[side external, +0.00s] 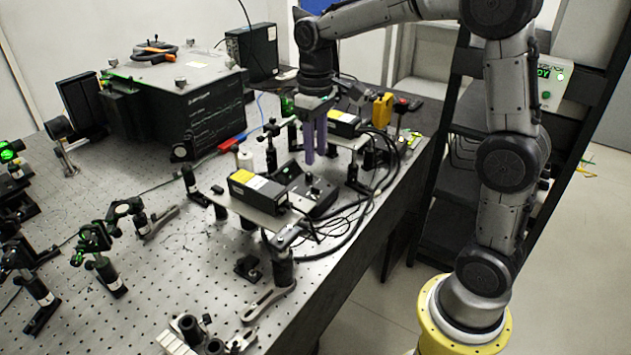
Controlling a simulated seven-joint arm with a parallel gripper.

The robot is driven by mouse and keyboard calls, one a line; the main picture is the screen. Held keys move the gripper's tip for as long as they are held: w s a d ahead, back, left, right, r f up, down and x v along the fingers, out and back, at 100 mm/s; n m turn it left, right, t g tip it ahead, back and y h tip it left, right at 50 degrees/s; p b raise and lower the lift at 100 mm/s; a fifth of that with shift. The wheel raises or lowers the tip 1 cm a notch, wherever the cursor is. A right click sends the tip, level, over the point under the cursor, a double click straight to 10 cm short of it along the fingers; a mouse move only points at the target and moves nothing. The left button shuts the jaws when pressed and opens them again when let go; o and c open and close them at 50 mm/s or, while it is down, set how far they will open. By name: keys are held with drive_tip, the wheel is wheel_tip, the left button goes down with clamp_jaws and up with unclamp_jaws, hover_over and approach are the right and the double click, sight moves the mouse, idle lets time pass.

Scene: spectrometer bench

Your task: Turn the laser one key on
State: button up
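My gripper (315,155) has two purple fingers pointing straight down above the bench. Just below the fingertips is a small black control box (322,197) with small knobs or a key on top. The tips look apart from it, though the depth is hard to judge. A black laser housing with a yellow label (258,192) lies beside the box on a raised plate. A similar laser housing (345,124) is behind the gripper. The key itself is too small to make out, and no label reading laser one is legible.
The perforated optical bench (190,265) carries several posts and mounts on the left. A large black instrument box (185,95) stands at the back. Black cables (350,235) loop along the right edge. A yellow object (382,110) stands behind. A black shelf rack (440,210) is right of the bench.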

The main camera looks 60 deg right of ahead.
sight(316, 182)
wheel_tip(316, 182, down, 9)
drive_tip(key=shift+r, duration=0.15)
drive_tip(key=shift+c, duration=0.3)
clamp_jaws()
